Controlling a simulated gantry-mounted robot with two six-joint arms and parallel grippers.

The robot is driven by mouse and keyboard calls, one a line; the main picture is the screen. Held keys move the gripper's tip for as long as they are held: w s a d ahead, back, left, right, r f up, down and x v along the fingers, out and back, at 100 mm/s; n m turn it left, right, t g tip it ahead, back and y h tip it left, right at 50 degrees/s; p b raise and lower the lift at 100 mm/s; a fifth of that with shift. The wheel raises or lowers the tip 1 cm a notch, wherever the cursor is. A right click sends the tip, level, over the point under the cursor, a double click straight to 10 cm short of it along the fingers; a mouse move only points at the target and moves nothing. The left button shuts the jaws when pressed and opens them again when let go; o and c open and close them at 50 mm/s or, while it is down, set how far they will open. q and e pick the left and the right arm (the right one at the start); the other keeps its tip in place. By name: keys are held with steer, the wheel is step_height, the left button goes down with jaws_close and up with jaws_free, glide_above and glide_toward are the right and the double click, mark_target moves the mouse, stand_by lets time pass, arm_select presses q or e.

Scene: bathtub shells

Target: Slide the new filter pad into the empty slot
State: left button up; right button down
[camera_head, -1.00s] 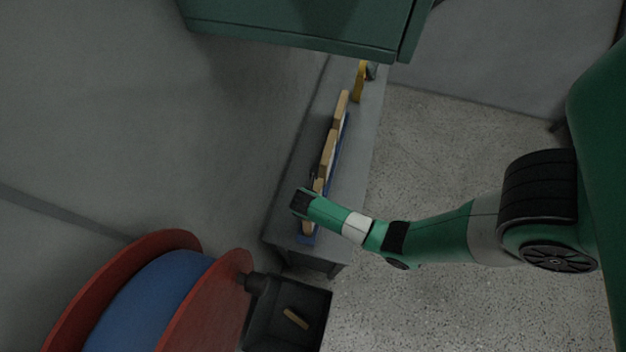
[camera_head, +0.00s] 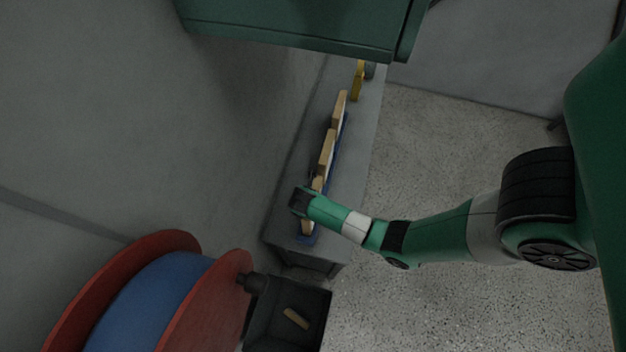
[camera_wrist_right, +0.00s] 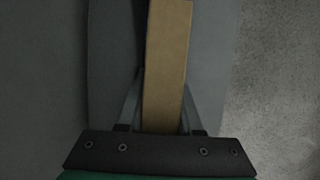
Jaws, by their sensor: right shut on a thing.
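My right gripper (camera_head: 301,203) reaches in from the right over the near end of a long blue rack (camera_head: 308,240). In the right wrist view my right gripper (camera_wrist_right: 161,112) is shut on a tan filter pad (camera_wrist_right: 168,55), which stands lengthwise between the fingers. In the head view, tan shows on both sides of the gripper; the hand hides how the held pad sits in the rack, and I cannot tell if it is in a slot. Two more tan pads, a middle one (camera_head: 327,150) and a far one (camera_head: 340,108), stand in the rack. My left gripper is not in view.
The rack stands on a narrow grey bench (camera_head: 357,150) along the wall. A yellow object (camera_head: 357,85) stands at its far end. A dark bin (camera_head: 262,325) holding a tan piece (camera_head: 296,319) is below, beside a red and blue reel (camera_head: 205,310). A green cabinet (camera_head: 300,25) overhangs the far end.

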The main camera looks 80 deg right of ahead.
steer(key=s+a+r+p, duration=0.4)
steer(key=s+a+r, duration=0.5)
steer(key=r, duration=0.3)
steer(key=shift+a+r+p, duration=0.2)
steer(key=shift+a+p, duration=0.15)
steer(key=shift+a, duration=0.5)
